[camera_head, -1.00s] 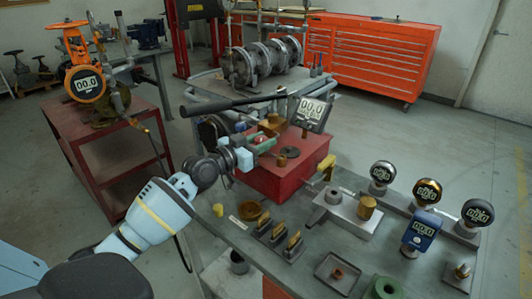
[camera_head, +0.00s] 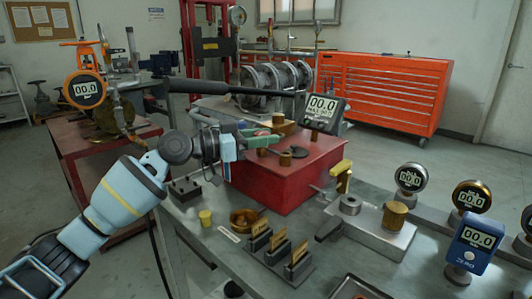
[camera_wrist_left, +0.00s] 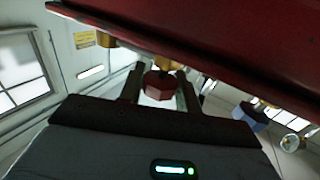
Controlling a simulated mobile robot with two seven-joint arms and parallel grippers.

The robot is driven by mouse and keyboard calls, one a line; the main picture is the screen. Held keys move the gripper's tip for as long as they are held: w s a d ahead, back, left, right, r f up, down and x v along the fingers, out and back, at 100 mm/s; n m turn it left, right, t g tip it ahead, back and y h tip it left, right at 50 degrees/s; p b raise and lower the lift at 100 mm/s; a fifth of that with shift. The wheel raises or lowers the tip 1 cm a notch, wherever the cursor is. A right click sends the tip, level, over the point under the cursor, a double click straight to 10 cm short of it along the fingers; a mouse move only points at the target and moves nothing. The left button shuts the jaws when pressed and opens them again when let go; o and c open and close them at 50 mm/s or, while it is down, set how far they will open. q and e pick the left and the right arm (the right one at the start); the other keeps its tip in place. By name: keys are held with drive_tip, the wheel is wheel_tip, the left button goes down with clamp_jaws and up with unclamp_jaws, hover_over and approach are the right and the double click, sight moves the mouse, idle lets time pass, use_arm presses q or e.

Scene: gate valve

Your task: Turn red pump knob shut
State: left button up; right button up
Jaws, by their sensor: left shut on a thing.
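The red pump box (camera_head: 290,172) stands on the grey bench, with a long black lever (camera_head: 215,88) above it. My left gripper (camera_head: 256,140) reaches in from the left at the box's upper left part. In the left wrist view the red knob (camera_wrist_left: 160,86) sits between my two fingers, which are shut on it. My fingers partly cover its sides. In the head view the knob cannot be made out clearly at the gripper. My right gripper is not in view.
A display reading 00.0 (camera_head: 322,112) stands at the pump's right. A yellow-handled part (camera_head: 343,175), a brass bowl (camera_head: 245,219), small upright plates (camera_head: 277,248) and several gauges (camera_head: 411,178) occupy the bench. A red cart (camera_head: 103,165) stands to the left.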

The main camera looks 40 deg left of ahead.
use_arm(q)
drive_tip(key=shift+w+f+m+h+b, duration=0.1)
drive_tip(key=shift+f+m+h+b, duration=0.2)
drive_tip(key=shift+b, duration=0.45)
drive_tip(key=shift+r+m+g+h+b, duration=0.2)
drive_tip(key=shift+m+g+h+b, duration=0.4)
drive_tip(key=shift+g+h+b, duration=0.25)
drive_tip(key=shift+m+g+h+b, duration=0.3)
drive_tip(key=shift+m+g+h, duration=0.2)
drive_tip(key=shift+h, duration=0.15)
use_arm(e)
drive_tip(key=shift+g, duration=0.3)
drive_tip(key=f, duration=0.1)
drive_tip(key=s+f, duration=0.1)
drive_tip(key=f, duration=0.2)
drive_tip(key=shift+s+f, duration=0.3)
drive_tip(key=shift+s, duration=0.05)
use_arm(q)
drive_tip(key=shift+r+g, duration=0.1)
drive_tip(key=shift+g, duration=0.15)
drive_tip(key=shift+m+g+h, duration=0.3)
drive_tip(key=shift+m+h, duration=0.2)
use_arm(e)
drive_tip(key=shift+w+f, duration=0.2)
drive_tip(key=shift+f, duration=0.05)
